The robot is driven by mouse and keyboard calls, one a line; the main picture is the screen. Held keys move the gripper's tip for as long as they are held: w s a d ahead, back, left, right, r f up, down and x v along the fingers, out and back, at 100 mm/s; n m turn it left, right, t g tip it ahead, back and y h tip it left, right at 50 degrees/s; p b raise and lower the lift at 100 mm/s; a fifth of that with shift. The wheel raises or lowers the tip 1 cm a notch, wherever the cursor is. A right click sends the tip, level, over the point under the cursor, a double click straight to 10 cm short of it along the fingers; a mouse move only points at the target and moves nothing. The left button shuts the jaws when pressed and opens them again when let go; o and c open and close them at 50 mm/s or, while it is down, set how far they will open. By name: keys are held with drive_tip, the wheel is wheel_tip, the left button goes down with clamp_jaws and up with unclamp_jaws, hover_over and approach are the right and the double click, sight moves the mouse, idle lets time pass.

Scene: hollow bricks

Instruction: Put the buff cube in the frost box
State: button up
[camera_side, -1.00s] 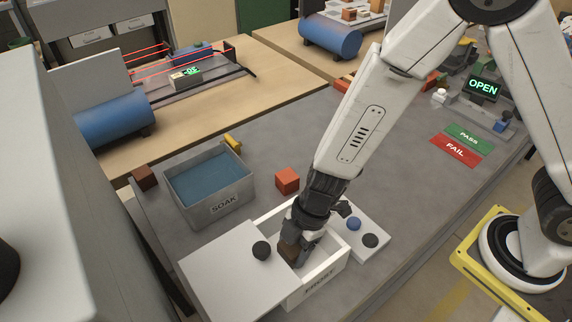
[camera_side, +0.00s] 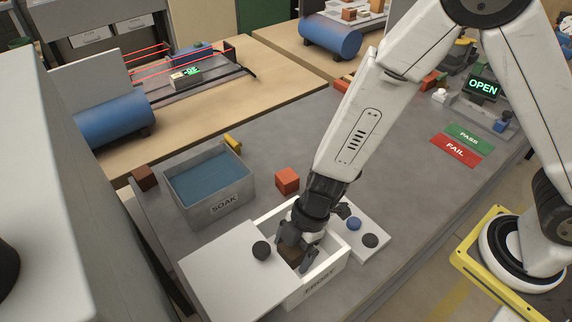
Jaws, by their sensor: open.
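The frost box (camera_side: 320,289) is a white open-topped box with FROST lettered on its front, at the lower middle. A flat white lid with a black knob (camera_side: 233,268) lies at its left, over part of the opening. My gripper (camera_side: 292,257) reaches down into the box with its fingers spread. A brown cube (camera_side: 291,253), darker than buff in this shade, sits inside the box between the fingers. The fingers partly hide it, and I cannot tell whether they touch it.
The grey SOAK box (camera_side: 222,207) with blue liquid stands behind left. An orange-red cube (camera_side: 287,180) lies behind the frost box and a dark brown cube (camera_side: 145,178) at the far left. A white panel (camera_side: 372,248) with blue and black knobs lies right of the box.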

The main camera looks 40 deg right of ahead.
drive_tip(key=shift+r, duration=0.2)
drive_tip(key=shift+v, duration=0.85)
drive_tip(key=v, duration=1)
drive_tip(key=shift+d+r, duration=0.1)
drive_tip(key=shift+r, duration=0.05)
drive_tip(key=d+r+m+t+h, duration=0.1)
drive_tip(key=d+m+h, duration=0.3)
drive_tip(key=d+m, duration=1.4)
drive_tip(key=shift+s+d+t, duration=0.4)
drive_tip(key=shift+d+t, duration=0.3)
drive_tip(key=shift+t, duration=0.1)
drive_tip(key=shift+r, duration=0.1)
